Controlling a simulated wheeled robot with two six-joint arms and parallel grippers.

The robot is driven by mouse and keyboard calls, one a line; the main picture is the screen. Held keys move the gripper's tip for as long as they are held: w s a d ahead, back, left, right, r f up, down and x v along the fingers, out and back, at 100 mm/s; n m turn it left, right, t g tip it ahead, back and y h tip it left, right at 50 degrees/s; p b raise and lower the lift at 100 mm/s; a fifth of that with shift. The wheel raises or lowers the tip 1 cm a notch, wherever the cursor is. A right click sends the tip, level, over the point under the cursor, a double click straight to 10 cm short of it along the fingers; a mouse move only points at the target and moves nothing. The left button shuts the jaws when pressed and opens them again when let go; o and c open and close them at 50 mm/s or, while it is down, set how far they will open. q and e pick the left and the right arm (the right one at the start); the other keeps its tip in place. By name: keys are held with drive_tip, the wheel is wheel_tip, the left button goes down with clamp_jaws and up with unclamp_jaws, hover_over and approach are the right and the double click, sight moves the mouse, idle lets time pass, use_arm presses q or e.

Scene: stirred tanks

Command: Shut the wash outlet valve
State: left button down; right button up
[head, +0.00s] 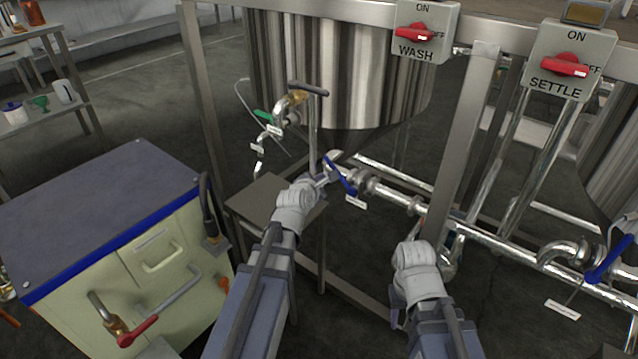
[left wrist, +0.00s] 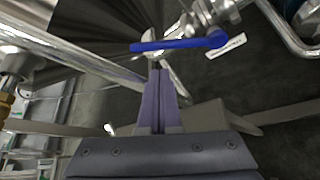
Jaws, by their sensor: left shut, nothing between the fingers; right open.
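The wash outlet valve has a blue lever (head: 341,177) on the steel pipe (head: 392,194) below the wash tank (head: 340,70). The lever points down to the right, at an angle to the pipe, with a small white tag (head: 356,202) by its lower end. In the left wrist view the blue lever (left wrist: 180,43) lies just beyond the fingertips. My left gripper (head: 325,181) is shut and empty, close to the lever on its left side; I cannot tell whether it touches. My right gripper (head: 444,255) is open, lower right, near the pipes, its fingers partly hidden.
A small grey stand (head: 268,200) is under my left gripper. A green-handled valve (head: 263,115) hangs above it. WASH (head: 424,33) and SETTLE (head: 562,62) switch boxes are on the frame. A pale cabinet (head: 100,215) stands left; another blue-levered valve (head: 608,262) is far right.

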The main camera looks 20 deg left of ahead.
use_arm(q)
drive_tip(key=b+x, duration=0.2)
drive_tip(key=x, duration=0.5)
use_arm(e)
wheel_tip(320, 180, down, 3)
drive_tip(key=shift+r, duration=0.15)
use_arm(q)
drive_tip(key=shift+d+r, duration=0.15)
drive_tip(key=shift+r, duration=0.1)
use_arm(e)
drive_tip(key=shift+s+d, duration=0.1)
drive_tip(key=shift+d, duration=0.2)
